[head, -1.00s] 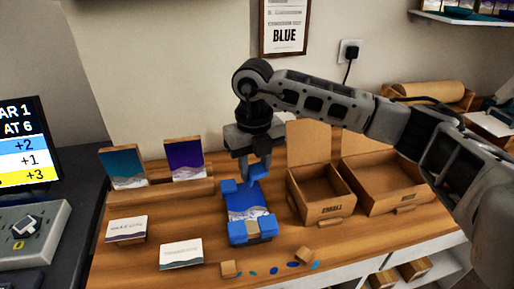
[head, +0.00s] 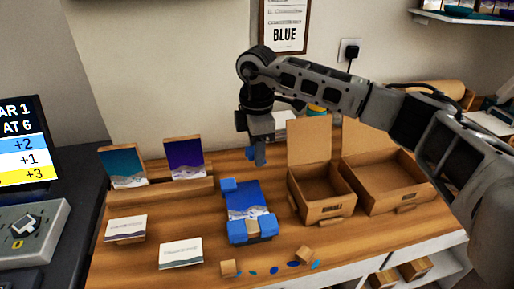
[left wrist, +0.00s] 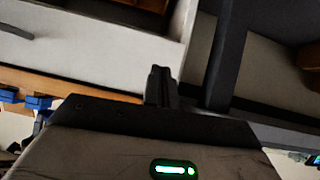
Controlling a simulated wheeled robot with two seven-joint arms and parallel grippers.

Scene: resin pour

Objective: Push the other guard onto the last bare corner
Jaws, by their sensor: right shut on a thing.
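The blue resin piece (head: 244,200) with a white wave pattern lies on the wooden table. Blue guards sit at its far left corner (head: 229,184), near left corner (head: 237,231) and near right corner (head: 267,224). Its far right corner is bare. My right gripper (head: 258,155) is shut on a blue guard (head: 250,153), held above and beyond that bare corner, apart from the piece. The fingers partly hide this guard. My left gripper (left wrist: 162,78) shows only in the left wrist view, with its dark fingers together and nothing visible between them.
Two open cardboard boxes (head: 323,207) (head: 388,190) stand right of the piece. Two upright picture cards (head: 122,168) (head: 185,159) stand at the back left. Two white cards (head: 126,228) (head: 181,253) stand at the front left. Small wooden blocks and blue chips lie along the front edge.

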